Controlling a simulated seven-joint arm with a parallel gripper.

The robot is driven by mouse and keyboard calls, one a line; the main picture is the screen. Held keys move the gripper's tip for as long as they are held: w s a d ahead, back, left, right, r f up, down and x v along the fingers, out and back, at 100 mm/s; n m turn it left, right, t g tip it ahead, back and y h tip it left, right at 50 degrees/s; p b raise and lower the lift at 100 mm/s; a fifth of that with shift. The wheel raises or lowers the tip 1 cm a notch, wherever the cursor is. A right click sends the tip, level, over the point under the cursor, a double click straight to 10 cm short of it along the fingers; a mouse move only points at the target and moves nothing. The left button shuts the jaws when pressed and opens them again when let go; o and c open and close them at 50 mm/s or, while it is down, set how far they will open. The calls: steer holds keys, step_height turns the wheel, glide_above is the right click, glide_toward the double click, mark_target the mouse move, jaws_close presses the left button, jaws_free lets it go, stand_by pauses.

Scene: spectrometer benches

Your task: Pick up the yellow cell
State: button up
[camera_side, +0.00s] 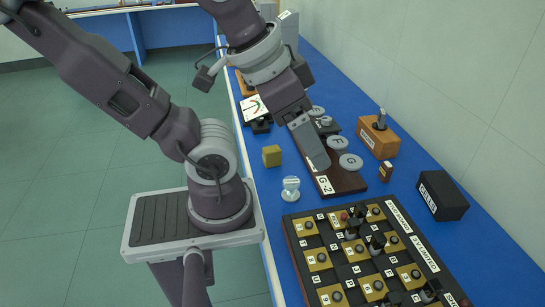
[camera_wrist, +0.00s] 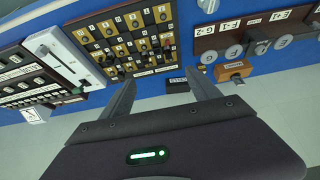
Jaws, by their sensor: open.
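A small plain yellow cube (camera_side: 272,156), the likeliest yellow cell, sits on the blue bench top near its left edge in the side view. I cannot make it out in the wrist view. My gripper (camera_side: 318,158) is above the dark G-2 board, to the right of the cube and apart from it. In the wrist view my gripper (camera_wrist: 163,88) shows two spread fingers with nothing between them. The board with gold tiles (camera_side: 321,285) also shows in the wrist view (camera_wrist: 110,22); several dark pegs stand on it.
The G-2 board (camera_side: 343,183) carries grey discs. A clear round piece (camera_side: 291,188) stands in front of the cube. A black labelled box (camera_side: 443,195) and an orange block (camera_side: 378,138) are by the wall.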

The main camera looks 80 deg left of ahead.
steer(key=shift+f, duration=0.1)
steer(key=m+g+y, duration=1)
steer(key=m+y, duration=0.1)
steer(key=m, duration=2.5)
glide_toward(274, 152)
steer(key=s+d+r, duration=0.2)
steer(key=s+r, duration=0.3)
steer(key=a+f+m+t, duration=0.1)
steer(key=f+m, duration=0.1)
steer(key=m, duration=0.3)
steer(key=w+a+f+m+y, duration=0.1)
steer(key=a+f+m, duration=0.1)
steer(key=m, duration=0.3)
steer(key=a+f+m+t+y, duration=0.1)
steer(key=f+m, duration=0.2)
steer(key=m, duration=0.3)
steer(key=shift+w+a+f+t, duration=0.15)
steer(key=shift+w+f+t, duration=0.15)
steer(key=shift+w, duration=0.1)
steer(key=x, duration=0.5)
steer(key=w+x, duration=0.1)
steer(key=x, duration=0.1)
steer(key=shift+s+a+f, duration=0.1)
steer(key=shift+a, duration=0.2)
jaws_close()
